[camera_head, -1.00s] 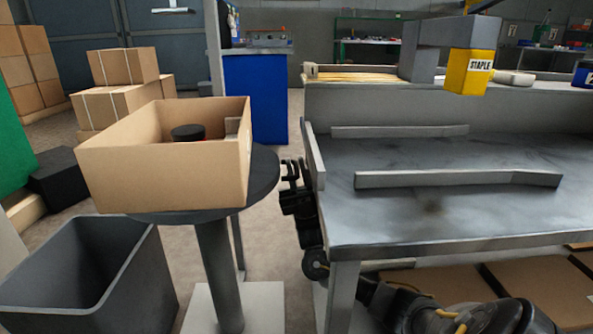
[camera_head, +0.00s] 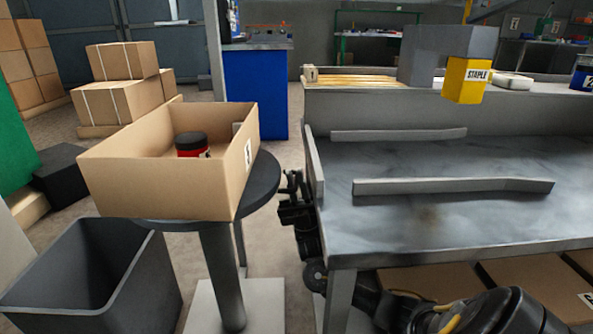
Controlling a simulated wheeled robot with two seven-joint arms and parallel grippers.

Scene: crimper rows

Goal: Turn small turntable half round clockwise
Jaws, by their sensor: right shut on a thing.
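The small turntable (camera_head: 266,184) is a dark round disc on a grey post, left of the workbench. An open cardboard box (camera_head: 165,186) sits on it, slightly skewed, with a white label on its right side. A jar (camera_head: 192,144) with a black lid and red body stands inside the box. My right gripper (camera_head: 284,182) is at the disc's right edge, shut on the turntable's rim; the exact contact is small and dark. My left gripper is not in view.
The grey workbench (camera_head: 440,225) with low metal rails stands close to the right of my gripper. A dark open bin (camera_head: 140,281) stands below left of the turntable. Strapped cartons (camera_head: 115,102) are stacked behind on the left.

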